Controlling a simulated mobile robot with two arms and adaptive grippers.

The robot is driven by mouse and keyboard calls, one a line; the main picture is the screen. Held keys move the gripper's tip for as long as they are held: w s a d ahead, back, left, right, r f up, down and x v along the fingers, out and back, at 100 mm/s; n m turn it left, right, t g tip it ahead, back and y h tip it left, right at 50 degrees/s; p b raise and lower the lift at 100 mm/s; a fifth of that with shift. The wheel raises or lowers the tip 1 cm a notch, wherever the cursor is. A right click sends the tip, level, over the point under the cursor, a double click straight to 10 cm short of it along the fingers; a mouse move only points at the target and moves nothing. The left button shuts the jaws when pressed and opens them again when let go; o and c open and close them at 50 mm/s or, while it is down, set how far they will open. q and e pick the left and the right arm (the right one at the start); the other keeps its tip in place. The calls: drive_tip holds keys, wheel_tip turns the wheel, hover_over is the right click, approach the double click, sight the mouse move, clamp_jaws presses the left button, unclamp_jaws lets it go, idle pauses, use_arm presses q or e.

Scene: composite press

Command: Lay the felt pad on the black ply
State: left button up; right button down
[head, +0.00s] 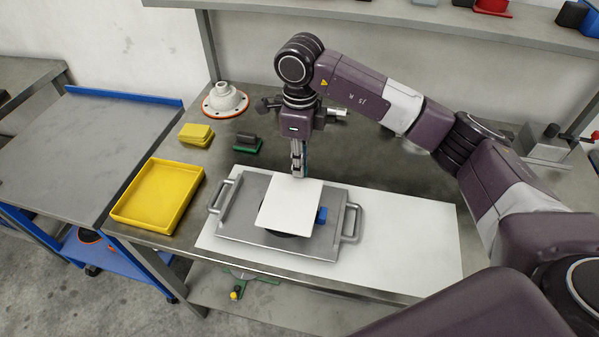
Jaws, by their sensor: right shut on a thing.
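My right gripper (298,172) is shut on the far edge of a white square felt pad (291,205). The pad is over the middle of a grey metal plate with handles (240,222). The black ply (284,235) shows only as a thin dark curve under the pad's near edge; the pad hides the rest. I cannot tell whether the pad touches the ply. A small blue block (322,215) is at the pad's right edge. My left gripper is not in view.
The metal plate lies on a white sheet (410,235) on the workbench. A yellow tray (128,214) stands at the left, with yellow blocks (196,134), a green and dark block (247,145) and a white flanged part (225,98) behind. The white sheet's right side is clear.

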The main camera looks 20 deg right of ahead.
wheel_tip(320, 180, down, 5)
drive_tip(key=shift+a+r+p, duration=0.1)
drive_tip(key=shift+r+p, duration=0.1)
drive_tip(key=shift+p, duration=0.3)
drive_tip(key=shift+f, duration=0.1)
drive_tip(key=shift+f, duration=0.15)
drive_tip(key=c, duration=1.9)
unclamp_jaws()
drive_tip(key=shift+c, duration=0.2)
drive_tip(key=shift+r, duration=0.2)
